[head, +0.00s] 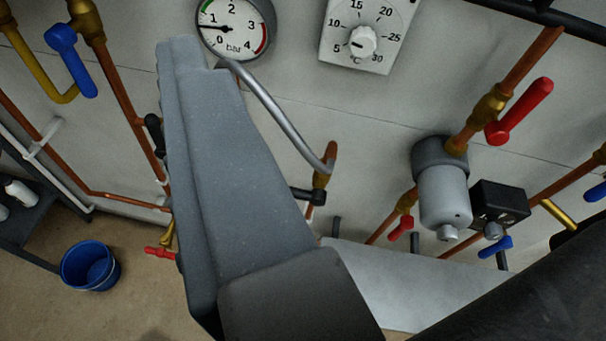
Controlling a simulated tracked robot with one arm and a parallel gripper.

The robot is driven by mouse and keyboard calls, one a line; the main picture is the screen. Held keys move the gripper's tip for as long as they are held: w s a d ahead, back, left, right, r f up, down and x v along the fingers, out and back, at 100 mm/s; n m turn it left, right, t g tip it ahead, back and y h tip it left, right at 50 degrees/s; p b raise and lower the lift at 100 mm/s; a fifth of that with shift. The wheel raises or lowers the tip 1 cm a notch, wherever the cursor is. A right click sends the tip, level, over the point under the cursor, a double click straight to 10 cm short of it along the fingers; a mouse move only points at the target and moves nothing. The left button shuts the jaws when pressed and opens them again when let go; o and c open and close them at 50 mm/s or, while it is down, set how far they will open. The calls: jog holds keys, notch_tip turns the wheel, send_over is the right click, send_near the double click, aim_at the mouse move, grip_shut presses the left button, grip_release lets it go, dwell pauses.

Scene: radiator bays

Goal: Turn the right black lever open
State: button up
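The right black lever (309,196) sits on a short copper pipe with a brass valve, right of the middle. It lies roughly crosswise to that pipe, and its left end is close to my grey gripper's edge in the picture. Another black lever (154,134) is at the left, roughly along its copper pipe and partly hidden. My gripper (195,58) is the large grey shape in the middle, its narrow end pointing up to the gauge. I cannot tell the gap between its fingers, or whether it touches a lever.
A pressure gauge (236,24) and a thermostat dial (362,41) are on the wall above. A curved grey tube (275,112) runs from the gauge to the right lever's pipe. A red lever (520,110), a grey canister (444,196) and a black box (500,203) stand right. A blue bucket (90,265) is on the floor.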

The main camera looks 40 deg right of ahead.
jog(key=w+d+f+n+t+h, duration=0.25)
jog(key=w+d+f+n, duration=0.65)
jog(key=w+d+f, duration=0.75)
jog(key=s+d+f+n+g+y, duration=0.1)
jog(key=s+d+f+n+y, duration=0.15)
jog(key=f, duration=0.75)
jog(key=s+d+f+n+y, duration=0.1)
jog(key=s+f+n+y, duration=0.2)
jog(key=f, duration=0.6)
jog(key=s+d+f+n+g+y, duration=0.1)
jog(key=s+f+n, duration=0.25)
jog(key=f, duration=0.65)
jog(key=shift+n, duration=0.3)
jog(key=x, duration=1.4)
jog(key=shift+d+b, duration=0.25)
jog(key=shift+b, duration=0.15)
